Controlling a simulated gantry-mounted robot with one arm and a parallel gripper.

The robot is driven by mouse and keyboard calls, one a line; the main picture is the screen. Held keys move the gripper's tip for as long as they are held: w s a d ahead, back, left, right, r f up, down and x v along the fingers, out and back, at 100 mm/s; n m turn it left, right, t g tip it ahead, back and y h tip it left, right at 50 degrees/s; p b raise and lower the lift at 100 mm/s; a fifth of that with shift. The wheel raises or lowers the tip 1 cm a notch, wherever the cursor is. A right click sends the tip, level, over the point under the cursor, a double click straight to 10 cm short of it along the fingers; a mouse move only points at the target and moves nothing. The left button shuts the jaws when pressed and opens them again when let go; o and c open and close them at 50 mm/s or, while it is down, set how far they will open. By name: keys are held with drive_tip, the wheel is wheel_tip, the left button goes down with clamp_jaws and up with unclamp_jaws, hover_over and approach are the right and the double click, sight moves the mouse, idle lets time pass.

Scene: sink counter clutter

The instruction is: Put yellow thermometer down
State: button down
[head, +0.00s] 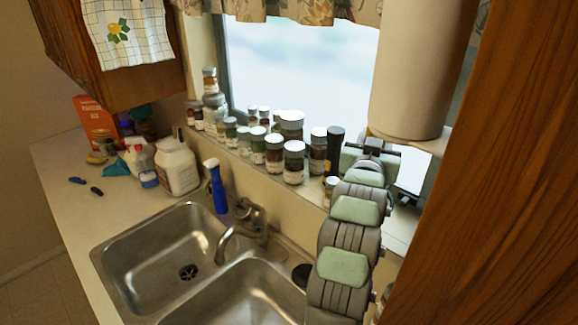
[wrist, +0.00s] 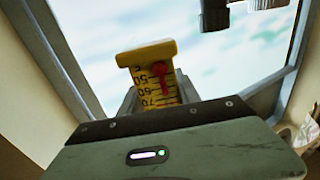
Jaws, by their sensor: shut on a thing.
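The yellow thermometer (wrist: 148,56) shows in the wrist view, with black numbers and a red pointer on its face. My gripper (wrist: 156,98) is shut on it, with the grey fingers at its sides, and its wide yellow end sticks out past the fingers toward the window. The lower part is hidden by my gripper's body. In the head view my gripper (head: 371,150) is at the right end of the window sill, beside a dark tall bottle (head: 335,150). I cannot make out the thermometer in that view.
Several spice jars (head: 274,150) crowd the window sill (head: 314,192) left of my gripper. A large pale cylinder (head: 415,75) hangs above it, and a wooden cabinet (head: 500,180) stands close on the right. A double sink (head: 160,245) with a faucet (head: 240,225) lies below.

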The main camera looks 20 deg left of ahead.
drive_tip(key=f+p, duration=0.1)
drive_tip(key=f, duration=0.4)
drive_tip(key=f+p, duration=0.2)
drive_tip(key=f, duration=0.4)
drive_tip(key=w+f+p, duration=0.1)
drive_tip(key=f, duration=0.4)
drive_tip(key=shift+a+f+p, duration=0.1)
drive_tip(key=shift+f+p, duration=0.1)
drive_tip(key=shift+p, duration=0.1)
drive_tip(key=shift+w, duration=0.1)
drive_tip(key=shift+f, duration=0.2)
drive_tip(key=c, duration=0.9)
unclamp_jaws()
drive_tip(key=shift+o, duration=0.2)
drive_tip(key=shift+r, duration=0.15)
drive_tip(key=s+b, duration=0.3)
drive_tip(key=s, duration=0.8)
drive_tip(key=shift+a, duration=0.25)
drive_tip(key=shift+o, duration=0.5)
drive_tip(key=shift+s, duration=0.55)
